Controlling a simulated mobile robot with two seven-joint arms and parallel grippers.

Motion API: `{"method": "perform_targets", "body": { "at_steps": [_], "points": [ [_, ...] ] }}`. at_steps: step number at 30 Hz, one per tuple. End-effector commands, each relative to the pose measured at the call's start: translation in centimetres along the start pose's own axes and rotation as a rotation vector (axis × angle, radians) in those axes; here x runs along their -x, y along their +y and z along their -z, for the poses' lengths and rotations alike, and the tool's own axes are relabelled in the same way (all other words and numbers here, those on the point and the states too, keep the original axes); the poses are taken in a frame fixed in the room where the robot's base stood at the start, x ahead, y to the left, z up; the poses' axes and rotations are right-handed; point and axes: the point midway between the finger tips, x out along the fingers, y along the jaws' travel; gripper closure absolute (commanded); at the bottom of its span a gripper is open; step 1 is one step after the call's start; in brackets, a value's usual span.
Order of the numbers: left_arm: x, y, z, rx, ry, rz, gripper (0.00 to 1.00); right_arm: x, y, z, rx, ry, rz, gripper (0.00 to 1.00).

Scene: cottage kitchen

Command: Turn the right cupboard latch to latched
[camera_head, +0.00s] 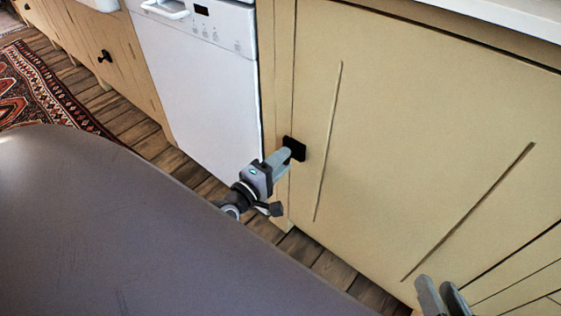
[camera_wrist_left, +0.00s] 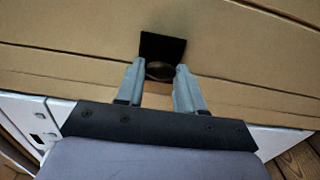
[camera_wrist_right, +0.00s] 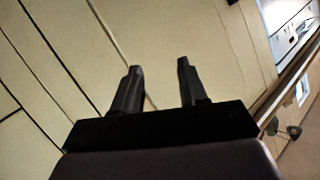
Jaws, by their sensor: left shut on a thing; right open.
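The right cupboard latch shows as a black square plate (camera_head: 293,148) at the left edge of the tan cupboard door (camera_head: 430,130). In the left wrist view the black plate (camera_wrist_left: 162,47) has a dark round knob (camera_wrist_left: 159,70) in front of it. My left gripper (camera_head: 284,158) is at the latch, its fingers shut on the knob; it also shows in the left wrist view (camera_wrist_left: 160,76). The fingers hide part of the knob, and I cannot tell the latch's turn angle. My right gripper (camera_head: 441,292) is open and empty, low in front of the door; its fingers show in the right wrist view (camera_wrist_right: 157,72).
A white dishwasher (camera_head: 195,75) stands left of the cupboard. More tan cupboards with a black knob (camera_head: 104,56) are further left. A patterned rug (camera_head: 45,90) lies on the wooden floor (camera_head: 135,125). A pale countertop (camera_head: 500,12) runs above the door.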

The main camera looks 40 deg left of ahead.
Motion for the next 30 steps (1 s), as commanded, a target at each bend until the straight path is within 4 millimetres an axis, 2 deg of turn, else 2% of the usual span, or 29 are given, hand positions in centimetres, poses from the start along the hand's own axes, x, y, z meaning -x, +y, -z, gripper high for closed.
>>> {"method": "perform_targets", "body": {
  "at_steps": [1,3,14,24,30],
  "points": [
    [0.0,0.0,-0.1,0.005,-0.001,0.001,0.56,0.0,0.0,-0.1,-0.001,-0.001,-0.001,0.57],
    [0.0,0.0,-0.1,0.005,-0.001,0.001,0.37,0.0,0.0,-0.1,-0.001,-0.003,-0.001,0.57],
    [0.4,0.0,0.0,0.001,0.000,0.001,0.37,0.1,0.1,-0.1,0.000,-0.005,-0.004,0.57],
    [5.0,0.1,-0.1,0.002,-0.002,0.004,0.37,0.8,0.7,0.2,0.034,-0.019,-0.047,0.57],
    [6.8,0.0,0.0,0.002,-0.001,0.002,0.37,0.9,1.1,-0.1,0.048,-0.029,-0.065,0.57]
  ]
}}
